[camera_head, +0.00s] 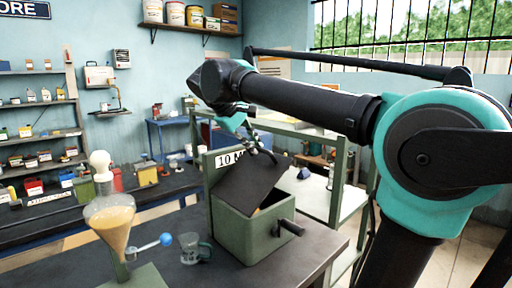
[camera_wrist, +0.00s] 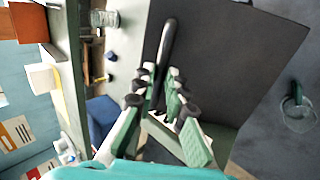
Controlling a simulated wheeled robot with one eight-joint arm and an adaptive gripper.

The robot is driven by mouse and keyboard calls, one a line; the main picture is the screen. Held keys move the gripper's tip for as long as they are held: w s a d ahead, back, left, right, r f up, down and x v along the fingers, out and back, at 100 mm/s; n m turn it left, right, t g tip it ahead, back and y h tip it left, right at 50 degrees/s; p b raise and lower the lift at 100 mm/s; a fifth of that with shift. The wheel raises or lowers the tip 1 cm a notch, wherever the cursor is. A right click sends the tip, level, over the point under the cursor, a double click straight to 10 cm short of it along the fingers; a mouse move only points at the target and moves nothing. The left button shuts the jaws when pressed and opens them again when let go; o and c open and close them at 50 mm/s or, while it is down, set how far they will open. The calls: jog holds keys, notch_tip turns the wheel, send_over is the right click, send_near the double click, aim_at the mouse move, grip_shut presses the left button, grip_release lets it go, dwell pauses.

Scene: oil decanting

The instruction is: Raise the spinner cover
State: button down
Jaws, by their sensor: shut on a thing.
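The spinner is a green box (camera_head: 238,232) on the dark bench, with a crank handle (camera_head: 290,228) at its right side. Its dark flat cover (camera_head: 246,181) stands tilted up, with part of the box's opening showing under it. In the wrist view the cover (camera_wrist: 235,60) fills the upper right, with a dark bar handle (camera_wrist: 167,42) on it. My gripper (camera_head: 258,150) is at the cover's upper edge. In the wrist view my gripper (camera_wrist: 160,85) is shut on the bar handle. The fingers hide part of the handle.
Left of the spinner a glass funnel (camera_head: 110,220) with amber oil stands on a stand with a blue-knobbed valve (camera_head: 165,240). A glass mug (camera_head: 195,248) stands close to the box.

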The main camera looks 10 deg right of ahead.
jog(key=shift+s+a+f, duration=0.1)
jog(key=shift+a+f, duration=0.05)
jog(key=shift+f, duration=0.05)
jog(key=c, duration=1.6)
grip_release()
jog(key=shift+o, duration=0.2)
jog(key=shift+r, duration=0.15)
jog(key=v, duration=1.2)
